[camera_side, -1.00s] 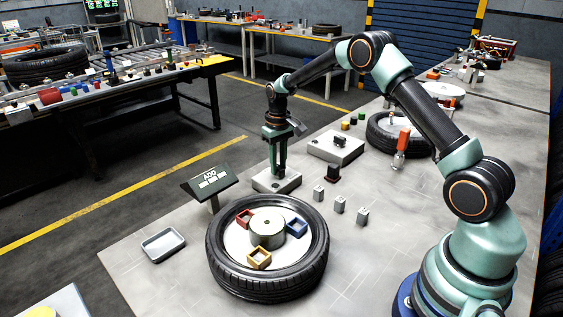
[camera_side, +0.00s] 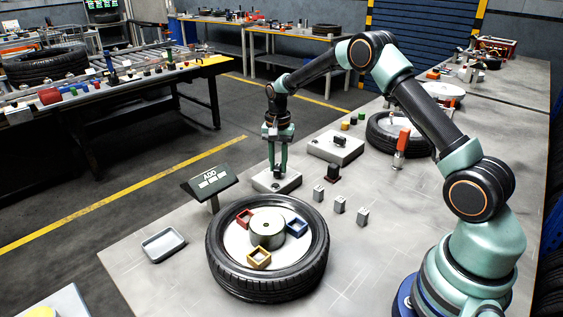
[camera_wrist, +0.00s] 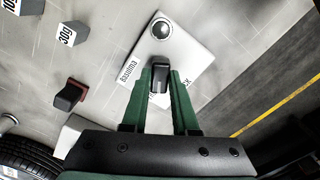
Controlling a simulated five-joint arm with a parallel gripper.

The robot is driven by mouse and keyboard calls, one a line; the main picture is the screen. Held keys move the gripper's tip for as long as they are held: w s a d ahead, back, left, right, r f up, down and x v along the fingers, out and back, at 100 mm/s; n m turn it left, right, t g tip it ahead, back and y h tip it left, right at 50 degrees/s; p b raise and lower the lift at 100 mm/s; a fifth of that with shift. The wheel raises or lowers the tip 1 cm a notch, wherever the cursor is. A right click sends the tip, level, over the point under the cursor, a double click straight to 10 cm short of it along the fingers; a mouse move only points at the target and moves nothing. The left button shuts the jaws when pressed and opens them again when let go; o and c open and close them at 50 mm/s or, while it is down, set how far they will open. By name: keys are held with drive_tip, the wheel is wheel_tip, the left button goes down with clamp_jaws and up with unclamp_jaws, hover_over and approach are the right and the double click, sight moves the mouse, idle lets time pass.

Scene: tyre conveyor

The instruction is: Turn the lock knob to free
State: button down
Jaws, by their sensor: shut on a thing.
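The black lock knob (camera_wrist: 160,79) stands on a pale grey box (camera_wrist: 190,50) with partly hidden lettering. My gripper (camera_wrist: 161,74) is shut on the knob, with one green finger on each side of it in the wrist view. The box also shows in the side view (camera_side: 263,185), under my gripper (camera_side: 278,172), where the fingers hide most of the knob. The fingers cover part of the lettering, so I cannot read which position the knob points to.
A silver dome (camera_wrist: 162,30) sits on the same box. Around it are a sign (camera_side: 209,181), a dark red-edged block (camera_side: 332,173), small grey weights (camera_side: 339,204), another box with a black top part (camera_side: 337,148), and a tyre (camera_side: 267,285) in front.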

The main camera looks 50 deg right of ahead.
sight(278, 166)
drive_tip(key=shift+r+m, duration=0.15)
drive_tip(key=shift+m, duration=0.65)
drive_tip(key=c, duration=0.7)
unclamp_jaws()
drive_tip(key=shift+r, duration=6)
